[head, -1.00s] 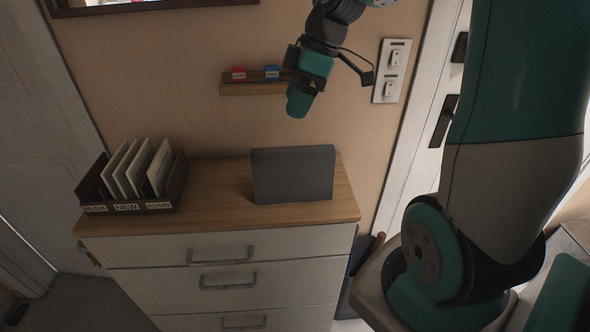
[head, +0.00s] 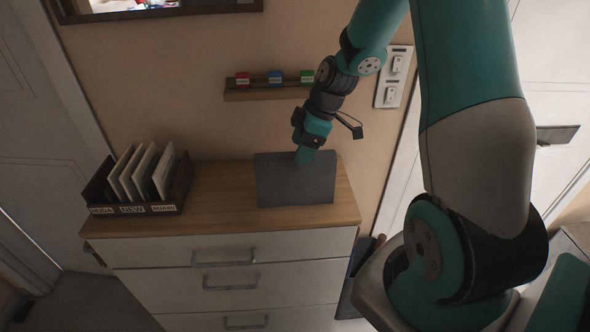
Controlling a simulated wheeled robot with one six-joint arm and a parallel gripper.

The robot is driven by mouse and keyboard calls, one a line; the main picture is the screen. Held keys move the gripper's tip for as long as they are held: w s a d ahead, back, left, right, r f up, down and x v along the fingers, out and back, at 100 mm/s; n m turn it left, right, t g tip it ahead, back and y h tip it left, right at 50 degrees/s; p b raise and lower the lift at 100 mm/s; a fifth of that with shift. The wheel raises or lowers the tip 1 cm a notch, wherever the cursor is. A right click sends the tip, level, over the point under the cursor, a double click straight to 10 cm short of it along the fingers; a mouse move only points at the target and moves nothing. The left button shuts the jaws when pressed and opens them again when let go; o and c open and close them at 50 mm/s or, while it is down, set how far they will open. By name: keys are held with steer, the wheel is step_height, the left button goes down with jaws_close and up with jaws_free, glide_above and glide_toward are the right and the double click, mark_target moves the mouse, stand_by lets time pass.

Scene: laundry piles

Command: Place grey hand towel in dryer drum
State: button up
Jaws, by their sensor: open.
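My gripper (head: 304,154) is open, pointing down in the head view. Its tip overlaps the top edge of a dark grey rectangular thing (head: 295,184) that stands upright on the wooden dresser top. I cannot tell whether they touch. The grey thing looks flat and stiff with straight edges; I cannot tell whether it is cloth. I see no clear grey hand towel and no dryer drum in view.
The dresser (head: 228,250) has several white drawers with handles. A dark organizer (head: 138,209) with white upright panels and labels stands at its left. A wall shelf (head: 262,93) holds red, blue and green blocks. Switches (head: 393,77) and a door are at right.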

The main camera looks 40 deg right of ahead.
mark_target(292, 162)
steer(key=p+x, duration=0.2)
steer(key=x, duration=0.2)
steer(key=shift+w+a, duration=0.2)
steer(key=shift+f, duration=0.4)
steer(key=shift+f+b, duration=0.25)
steer(key=shift+b, duration=0.1)
steer(key=shift+c, duration=0.2)
steer(key=c, duration=1.1)
steer(key=shift+o, duration=0.2)
steer(key=shift+r, duration=0.1)
